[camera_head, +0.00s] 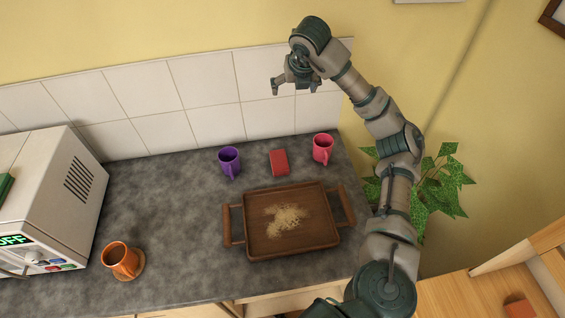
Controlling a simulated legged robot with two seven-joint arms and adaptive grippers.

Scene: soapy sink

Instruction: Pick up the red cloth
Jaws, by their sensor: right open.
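The red cloth (279,162) is a small folded rectangle. It lies flat on the grey counter, behind the wooden tray and between a purple mug and a pink mug. My right gripper (294,88) is open and empty. It is raised well above the counter, near the tiled wall, and appears above the cloth in the picture without touching it. My right arm comes in from the lower right. My left gripper is not in view.
A purple mug (229,162) and a pink mug (322,149) flank the cloth. The wooden tray (247,227) holds pale crumbs. An orange mug (121,259) stands on a coaster beside the white microwave (60,190). A leafy plant (440,185) is at right. The counter's left middle is clear.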

